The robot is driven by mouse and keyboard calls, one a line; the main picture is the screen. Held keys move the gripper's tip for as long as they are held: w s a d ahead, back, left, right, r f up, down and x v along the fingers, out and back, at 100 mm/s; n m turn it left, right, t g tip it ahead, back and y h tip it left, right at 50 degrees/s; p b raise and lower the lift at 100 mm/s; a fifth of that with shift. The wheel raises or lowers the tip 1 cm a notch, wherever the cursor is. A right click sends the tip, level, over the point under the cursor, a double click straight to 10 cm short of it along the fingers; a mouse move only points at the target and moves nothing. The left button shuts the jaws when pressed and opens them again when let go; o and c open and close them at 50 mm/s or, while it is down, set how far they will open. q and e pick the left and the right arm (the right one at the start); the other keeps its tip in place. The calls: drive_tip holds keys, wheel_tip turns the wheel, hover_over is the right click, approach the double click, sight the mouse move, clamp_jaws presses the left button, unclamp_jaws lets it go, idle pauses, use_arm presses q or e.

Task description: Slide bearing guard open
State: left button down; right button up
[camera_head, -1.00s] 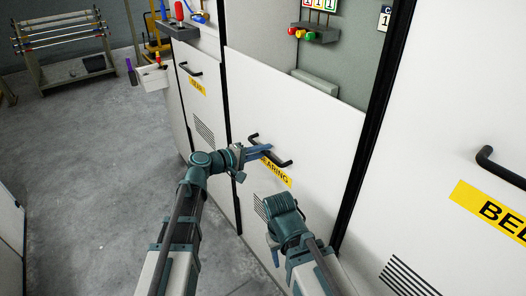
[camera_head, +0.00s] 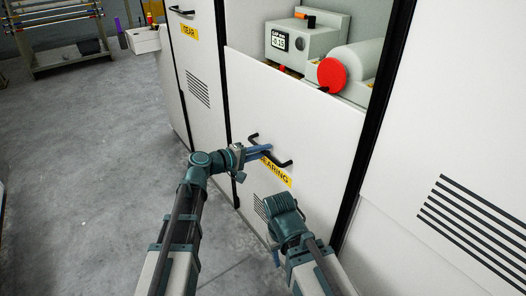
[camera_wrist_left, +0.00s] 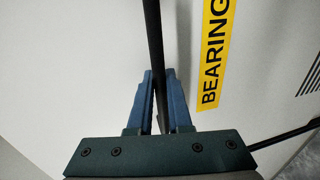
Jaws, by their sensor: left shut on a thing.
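The bearing guard (camera_head: 300,122) is a white panel with a black bar handle (camera_head: 282,159) and a yellow label reading BEARING (camera_head: 277,175), partly covered by my gripper. My left gripper (camera_head: 262,152) is shut on the handle. In the left wrist view its blue fingers (camera_wrist_left: 159,82) stand on either side of the black bar (camera_wrist_left: 153,30), beside the label (camera_wrist_left: 215,50). Above the guard's top edge, a recess shows a grey unit with a display (camera_head: 280,41) and a red round cap (camera_head: 332,75). My right gripper (camera_head: 284,222) is low before the panel; its fingers are unclear.
A white panel labelled GEAR (camera_head: 190,33) stands to the left, and a vented white panel (camera_head: 455,130) to the right. Black posts edge the guard. A rack (camera_head: 65,45) stands at the back left. The grey floor (camera_head: 80,190) at left is clear.

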sight(272, 166)
use_arm(q)
wheel_tip(272, 166, down, 8)
drive_tip(key=b, duration=0.5)
drive_tip(key=shift+r+b, duration=0.1)
drive_tip(key=shift+b, duration=0.3)
use_arm(e)
wheel_tip(272, 166, down, 8)
drive_tip(key=shift+r, duration=0.15)
use_arm(q)
drive_tip(key=c, duration=0.8)
unclamp_jaws()
drive_tip(key=shift+r, duration=0.1)
drive_tip(key=shift+c, duration=0.2)
use_arm(e)
drive_tip(key=shift+a, duration=0.1)
use_arm(q)
drive_tip(key=p+v, duration=0.3)
drive_tip(key=v, duration=1.1)
use_arm(e)
wheel_tip(272, 166, up, 3)
drive_tip(key=shift+f, duration=0.1)
